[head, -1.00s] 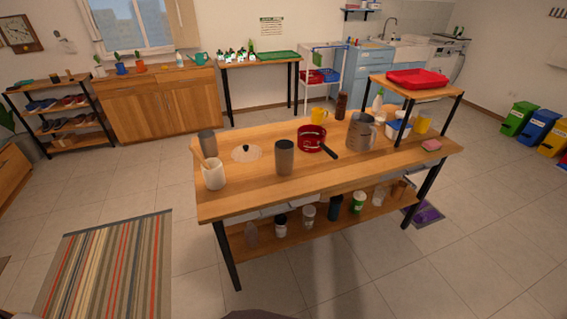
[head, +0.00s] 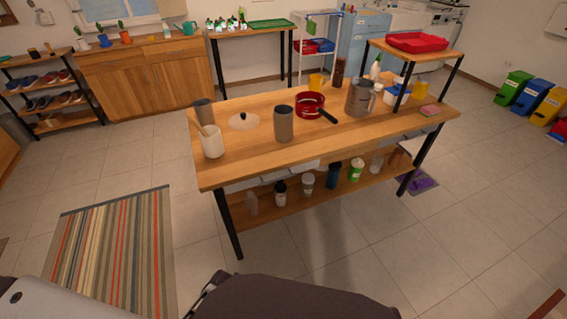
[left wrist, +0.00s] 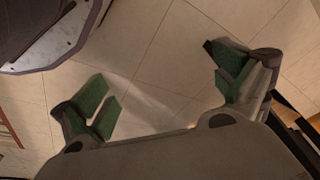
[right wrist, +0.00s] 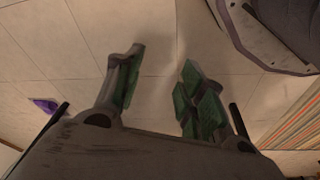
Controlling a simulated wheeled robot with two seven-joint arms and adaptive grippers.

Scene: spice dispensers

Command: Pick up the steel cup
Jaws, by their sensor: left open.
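A tall grey metallic cup (head: 283,124) stands upright near the front middle of the wooden table (head: 330,141). A similar grey cup (head: 204,111) stands at the table's left end, partly behind a white crock (head: 212,142). A larger grey metal pitcher with a handle (head: 359,98) stands right of a red pan (head: 309,106). I cannot tell for sure which vessel is the steel cup. My left gripper (left wrist: 165,97) is open and empty over the floor. My right gripper (right wrist: 160,92) is also open and empty over the floor. Neither gripper shows in the head view.
A lid (head: 243,121), yellow mug (head: 317,82) and brown bottle (head: 338,72) share the tabletop. A raised shelf with a red tray (head: 417,42) covers its right end. Several bottles and cups stand on the lower shelf (head: 270,204). Floor before the table is clear.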

